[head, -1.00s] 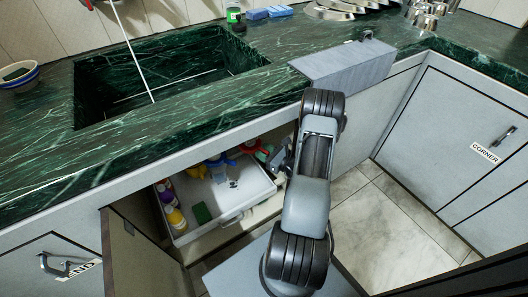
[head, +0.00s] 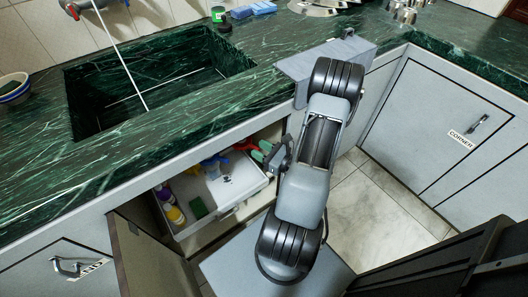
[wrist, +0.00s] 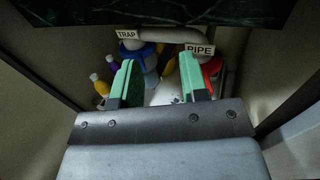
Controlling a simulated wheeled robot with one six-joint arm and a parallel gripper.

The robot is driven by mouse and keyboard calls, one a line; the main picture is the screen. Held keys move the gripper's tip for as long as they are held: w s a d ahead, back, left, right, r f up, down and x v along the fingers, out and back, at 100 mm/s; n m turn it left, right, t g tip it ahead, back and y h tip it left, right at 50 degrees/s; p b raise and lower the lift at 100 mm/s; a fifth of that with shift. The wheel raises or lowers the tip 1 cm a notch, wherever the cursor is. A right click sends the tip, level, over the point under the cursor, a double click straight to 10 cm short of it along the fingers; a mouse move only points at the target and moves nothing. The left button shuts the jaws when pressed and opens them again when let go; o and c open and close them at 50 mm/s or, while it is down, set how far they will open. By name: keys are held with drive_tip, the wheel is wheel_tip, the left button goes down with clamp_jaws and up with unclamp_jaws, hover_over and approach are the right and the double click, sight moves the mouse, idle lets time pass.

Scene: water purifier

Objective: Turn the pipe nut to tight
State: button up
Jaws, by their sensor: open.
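My gripper (wrist: 160,76) is open with nothing between its green-padded fingers. In the head view my gripper (head: 266,151) is at the opening of the cabinet under the sink. In the wrist view a grey pipe runs behind a PIPE label (wrist: 200,49) on the right and a TRAP label (wrist: 127,34) on the left. A red fitting (wrist: 212,68), probably the pipe nut, shows below the PIPE label, beyond and right of the right finger, which partly hides it. A blue fitting (wrist: 149,55) is below the TRAP label. The nut's tightness cannot be told.
An open cabinet door (head: 145,255) stands at the left. The green countertop (head: 150,150) overhangs the opening, and cabinet walls flank it.

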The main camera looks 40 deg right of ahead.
drive_tip(key=shift+s+a+r+p, duration=0.2)
drive_tip(key=shift+s+a+r, duration=0.1)
drive_tip(key=shift+s, duration=0.3)
drive_tip(key=shift+s+a+r+p, duration=0.15)
drive_tip(key=shift+s+a+r, duration=0.1)
drive_tip(key=shift+s, duration=0.3)
drive_tip(key=shift+s+a+r+p, duration=0.2)
drive_tip(key=shift+s+r, duration=0.1)
drive_tip(key=shift+s, duration=0.3)
